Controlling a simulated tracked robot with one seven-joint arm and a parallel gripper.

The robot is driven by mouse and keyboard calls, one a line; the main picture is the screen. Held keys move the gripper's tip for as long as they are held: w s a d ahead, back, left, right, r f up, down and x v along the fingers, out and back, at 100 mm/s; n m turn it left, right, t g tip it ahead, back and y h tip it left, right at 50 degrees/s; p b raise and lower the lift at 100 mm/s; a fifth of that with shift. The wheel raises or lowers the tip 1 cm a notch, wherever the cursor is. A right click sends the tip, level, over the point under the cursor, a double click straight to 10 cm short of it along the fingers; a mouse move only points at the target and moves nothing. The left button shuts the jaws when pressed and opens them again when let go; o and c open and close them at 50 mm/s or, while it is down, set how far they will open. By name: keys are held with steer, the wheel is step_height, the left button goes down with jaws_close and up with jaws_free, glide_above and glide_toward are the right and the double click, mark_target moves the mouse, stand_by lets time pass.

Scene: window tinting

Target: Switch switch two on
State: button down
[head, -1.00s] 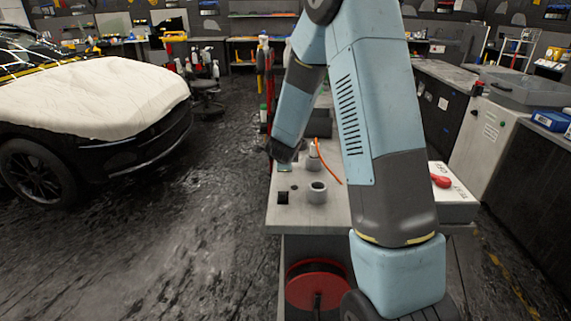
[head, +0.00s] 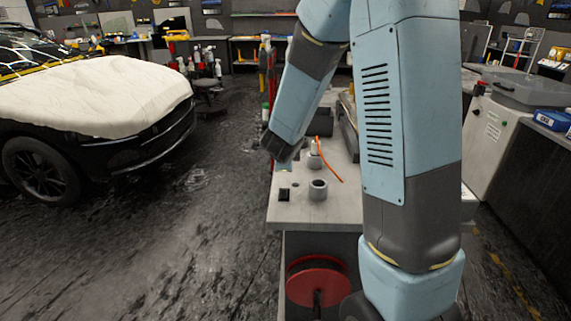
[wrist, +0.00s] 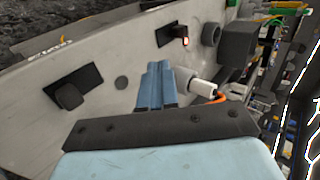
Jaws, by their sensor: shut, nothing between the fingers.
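Two black switch plates sit on the pale bench top in the wrist view. The nearer-left switch (wrist: 68,95) has a dark knob and no visible light. The other switch (wrist: 170,35), towards the top right, has a small lever with a red glow at its end. I cannot read which is switch two. My gripper (wrist: 157,68) is shut and empty, its blue fingers over the bench between the two plates and apart from both. In the head view a black plate (head: 284,195) lies near the bench's front left corner; my wrist hangs above and behind it.
A white plug-like piece (wrist: 203,88) with an orange cable (wrist: 218,97) is just right of my fingers. A grey cup (head: 318,190) stands on the bench (head: 340,205). A red reel (head: 317,280) is below. Open floor and a covered car (head: 100,95) lie left.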

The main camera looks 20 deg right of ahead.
steer(key=shift+v, duration=0.75)
steer(key=s+a+r+n+y, duration=0.2)
steer(key=s+r+n+y, duration=0.1)
steer(key=s+r+n, duration=0.3)
steer(key=s+a+r+n+y, duration=0.2)
steer(key=s+r+n, duration=0.25)
steer(key=r, duration=0.35)
steer(key=s+d+r+n+g+h, duration=0.1)
steer(key=s+n, duration=0.4)
steer(key=s, duration=0.5)
steer(key=s+d+r+n+g+h, duration=0.1)
steer(key=s+d+r+n, duration=0.3)
steer(key=s, duration=0.6)
steer(key=shift+d+n+g, duration=0.65)
steer(key=shift+n+g, duration=0.05)
steer(key=shift+n, duration=0.35)
steer(key=shift+s, duration=0.1)
